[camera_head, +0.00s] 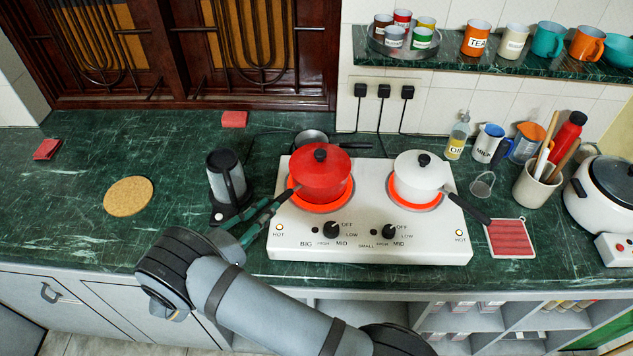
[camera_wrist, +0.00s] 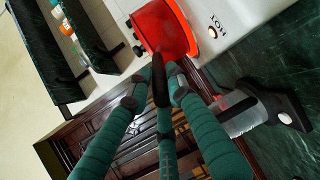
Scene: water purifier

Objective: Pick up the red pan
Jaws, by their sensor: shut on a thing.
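The red pan (camera_head: 325,182), with a red lid and black knob, sits on the glowing left burner of the white two-burner stove (camera_head: 365,248). Its dark handle points toward the lower left. My gripper (camera_head: 273,207) reaches in from the lower left, with its green fingers around the handle. In the wrist view the red pan (camera_wrist: 165,28) lies just beyond the fingertips. My gripper (camera_wrist: 166,78) is shut on the dark handle, which runs back between the fingers. The pan appears level, and I see no clear gap under it.
A white pan (camera_head: 418,172) sits on the glowing right burner. A small dark pan (camera_head: 311,139) is behind the stove. A cork mat (camera_head: 128,196) lies at left, with free counter around it.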

